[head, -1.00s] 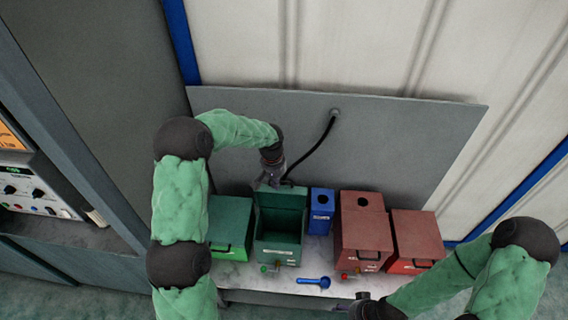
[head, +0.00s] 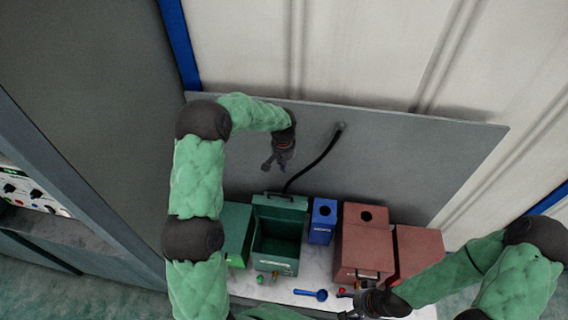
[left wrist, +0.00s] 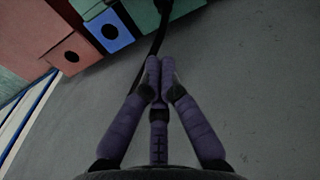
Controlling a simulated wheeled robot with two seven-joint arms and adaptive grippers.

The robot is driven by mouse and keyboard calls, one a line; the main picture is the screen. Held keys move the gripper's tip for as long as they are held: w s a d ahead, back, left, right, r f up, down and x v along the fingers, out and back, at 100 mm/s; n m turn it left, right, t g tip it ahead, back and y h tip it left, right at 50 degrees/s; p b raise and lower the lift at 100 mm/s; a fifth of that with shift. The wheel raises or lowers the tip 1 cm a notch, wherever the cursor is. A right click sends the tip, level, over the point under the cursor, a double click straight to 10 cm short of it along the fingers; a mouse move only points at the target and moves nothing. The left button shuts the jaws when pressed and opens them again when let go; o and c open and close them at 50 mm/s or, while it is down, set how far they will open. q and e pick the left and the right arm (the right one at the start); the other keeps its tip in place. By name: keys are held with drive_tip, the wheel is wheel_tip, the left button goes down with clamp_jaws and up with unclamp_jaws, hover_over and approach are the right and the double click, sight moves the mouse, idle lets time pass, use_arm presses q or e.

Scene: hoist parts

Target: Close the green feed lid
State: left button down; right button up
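The green feed box (head: 276,265) is open in the head view, and its dark inside shows. Its green lid (head: 280,208) stands raised at the back of the box, with a dark handle at its top edge. My left gripper (head: 273,164) is above and behind the lid, near the grey panel, apart from the lid and empty. In the left wrist view the fingertips (left wrist: 160,70) are together. Part of the green box (left wrist: 185,8) shows at the top there. My right gripper (head: 345,302) is low, by the front of the bench; its finger gap is unclear.
A closed green box (head: 237,228) stands left of the open one. A blue box (head: 322,222) and reddish boxes (head: 365,240) stand to its right. A blue tool (head: 311,294) lies on the bench in front. A black hose (head: 318,160) runs down the grey panel (head: 420,150).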

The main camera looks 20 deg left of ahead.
use_arm(q)
drive_tip(key=s+f+p, duration=0.2)
drive_tip(key=s+f, duration=0.1)
drive_tip(key=f, duration=0.4)
drive_tip(key=shift+s+d+f, duration=0.15)
drive_tip(key=shift+d+f, duration=0.1)
drive_tip(key=shift+d, duration=0.2)
